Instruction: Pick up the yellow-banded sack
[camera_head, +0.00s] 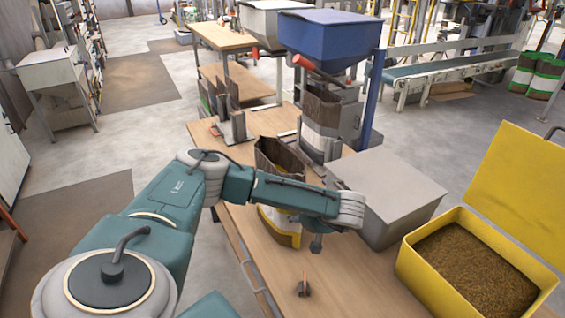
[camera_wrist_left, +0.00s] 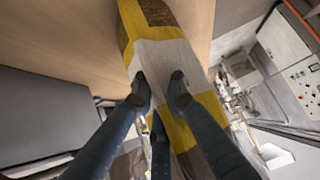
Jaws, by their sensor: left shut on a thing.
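The yellow-banded sack (camera_head: 284,222) stands on the wooden table, partly hidden behind my left forearm. Its brown open top shows above the arm and its yellow and white lower part below. In the left wrist view the sack (camera_wrist_left: 165,55) shows white cloth between yellow bands, with a brown patch at the far end. My left gripper (camera_wrist_left: 160,91) is shut on it, with fingertips pressed on the white part. In the head view the gripper is mostly hidden by the arm. My right gripper is not in view.
A grey box (camera_head: 385,195) and a yellow bin of brown pellets (camera_head: 420,275) stand to the right. A brown and white sack (camera_head: 322,120) stands behind, under the blue hopper (camera_head: 330,35). A small orange-handled item (camera_head: 304,288) lies on the table's (camera_head: 345,285) clear front part.

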